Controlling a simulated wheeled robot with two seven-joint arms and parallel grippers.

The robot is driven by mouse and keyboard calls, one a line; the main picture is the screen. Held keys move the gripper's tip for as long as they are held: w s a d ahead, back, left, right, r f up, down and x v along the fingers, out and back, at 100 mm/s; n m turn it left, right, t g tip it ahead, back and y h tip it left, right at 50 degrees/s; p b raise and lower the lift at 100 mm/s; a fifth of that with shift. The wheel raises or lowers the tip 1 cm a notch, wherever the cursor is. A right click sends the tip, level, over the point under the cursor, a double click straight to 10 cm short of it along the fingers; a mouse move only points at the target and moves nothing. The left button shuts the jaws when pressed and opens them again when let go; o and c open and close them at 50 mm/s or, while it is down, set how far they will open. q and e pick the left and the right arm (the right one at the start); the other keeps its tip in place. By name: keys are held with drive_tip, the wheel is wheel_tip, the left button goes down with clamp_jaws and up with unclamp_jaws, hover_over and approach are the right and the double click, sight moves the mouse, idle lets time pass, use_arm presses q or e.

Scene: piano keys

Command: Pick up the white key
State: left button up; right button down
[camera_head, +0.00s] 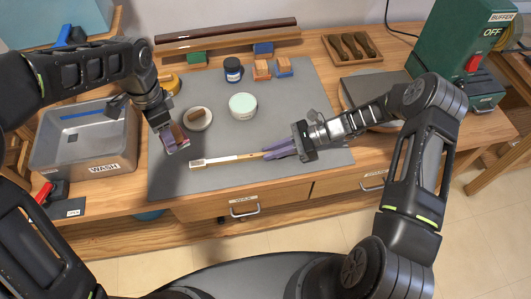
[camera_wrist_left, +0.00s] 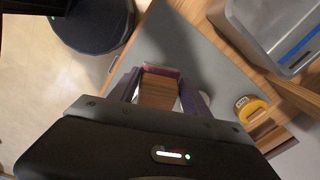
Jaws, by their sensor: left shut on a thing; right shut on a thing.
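The white key (camera_head: 222,159) is a long thin stick with a white left end and a wooden right part. It lies roughly level over the grey mat (camera_head: 300,105); I cannot tell whether it touches the mat. My right gripper (camera_head: 270,153) is shut on its wooden right end. My left gripper (camera_head: 177,143) is shut on a brown wooden block (camera_wrist_left: 158,86), left of and above the key's white end in the head view. The left wrist view shows the block between the two purple fingers. The key is not clear in the left wrist view.
A metal WASH tray (camera_head: 85,150) is at left. A dish (camera_head: 198,119) with a brown piece, a pale-lidded jar (camera_head: 243,107) and a dark jar (camera_head: 233,70) stand on the mat. A green buffer machine (camera_head: 458,50) is at back right. The mat's front is fairly clear.

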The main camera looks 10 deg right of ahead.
drive_tip(key=shift+r, duration=0.1)
wheel_tip(320, 180, up, 10)
idle(0.4)
drive_tip(key=shift+f, duration=0.3)
idle(0.3)
drive_tip(key=shift+f, duration=4.6)
drive_tip(key=shift+f, duration=0.2)
use_arm(q)
drive_tip(key=d+f, duration=0.6)
drive_tip(key=f, duration=0.1)
drive_tip(key=shift+s, duration=0.1)
